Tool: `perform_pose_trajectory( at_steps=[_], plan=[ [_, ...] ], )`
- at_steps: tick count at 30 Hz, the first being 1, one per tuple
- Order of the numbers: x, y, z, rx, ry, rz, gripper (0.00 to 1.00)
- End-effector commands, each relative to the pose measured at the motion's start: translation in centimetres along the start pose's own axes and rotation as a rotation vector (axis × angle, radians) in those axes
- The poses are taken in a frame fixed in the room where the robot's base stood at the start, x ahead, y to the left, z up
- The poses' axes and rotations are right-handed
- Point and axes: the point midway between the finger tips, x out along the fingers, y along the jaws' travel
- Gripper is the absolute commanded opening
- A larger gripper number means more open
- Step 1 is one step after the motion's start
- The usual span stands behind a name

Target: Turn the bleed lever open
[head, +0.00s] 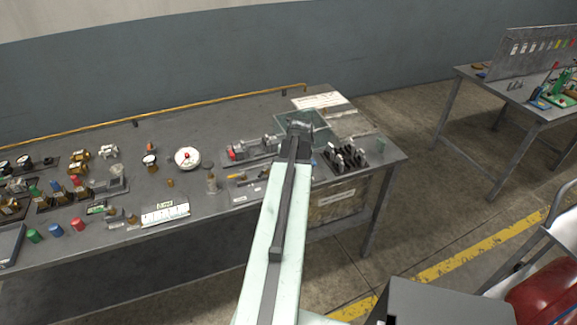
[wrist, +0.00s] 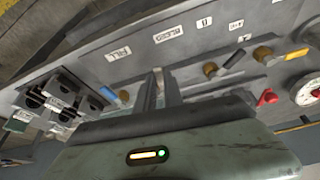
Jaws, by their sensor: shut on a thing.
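In the wrist view my gripper (wrist: 160,75) is shut, its two dark fingers close together just below the label reading BLEED (wrist: 168,34). What lies between the fingers is mostly hidden; by its place it is the bleed lever. A label reading FILL (wrist: 118,53) is left of the fingers, with a small blue tip (wrist: 123,95) below it.
A yellow-tipped part (wrist: 297,54), a red knob (wrist: 267,97) and a round gauge (wrist: 307,90) lie to the right in the wrist view. Black slotted holders (wrist: 45,103) stand at left. The bench (head: 330,95) carries many small fittings. A second table (head: 520,100) stands at far right.

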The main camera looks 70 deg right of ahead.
Motion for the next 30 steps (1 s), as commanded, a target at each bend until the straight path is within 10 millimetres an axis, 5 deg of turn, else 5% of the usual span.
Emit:
perform_pose_trajectory(
  at_steps=[26, 27, 30],
  plan=[
    [0.04, 0.89, -0.01, -0.138, -0.002, -0.052, 0.00],
    [0.04, 0.89, -0.01, -0.138, -0.002, -0.052, 0.20],
    [0.04, 0.85, -0.02, -0.137, -0.002, -0.053, 0.34]
  ],
)
